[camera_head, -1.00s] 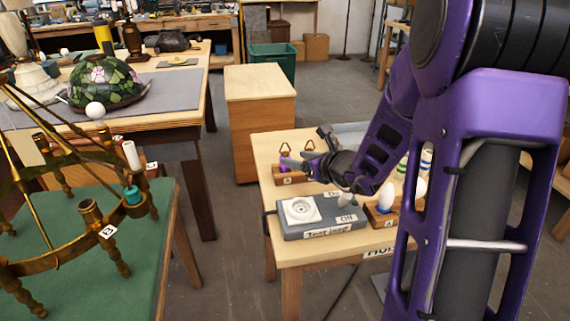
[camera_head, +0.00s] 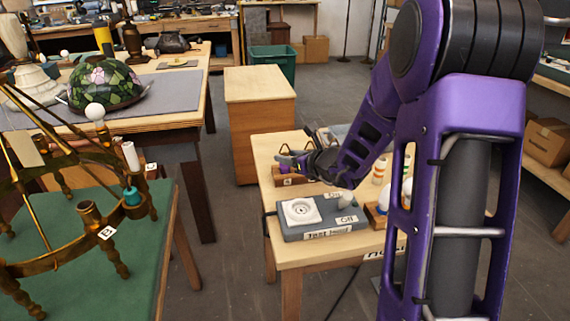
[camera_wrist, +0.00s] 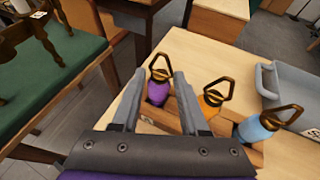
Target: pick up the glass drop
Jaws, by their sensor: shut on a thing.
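Three glass drops with brass triangular hooks show in the wrist view: a purple one (camera_wrist: 158,92), an amber one (camera_wrist: 209,101) and a blue one (camera_wrist: 254,129). The amber and blue drops stand in a wooden rack (camera_wrist: 228,143). My gripper (camera_wrist: 160,76) is shut on the purple drop, with one finger on each side of it and its hook showing between the tips. I cannot tell whether the purple drop's bottom is clear of the rack. In the head view my gripper (camera_head: 287,160) is at the rack (camera_head: 291,182), and the drops are mostly hidden.
A grey test-lamp box (camera_head: 318,218) sits in front of the rack on the small table (camera_head: 290,253). A bulb holder (camera_head: 376,216) is to its right, partly behind my arm. A grey bin (camera_wrist: 290,85) is beside the rack. A brass chandelier (camera_head: 88,212) stands on the green table at left.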

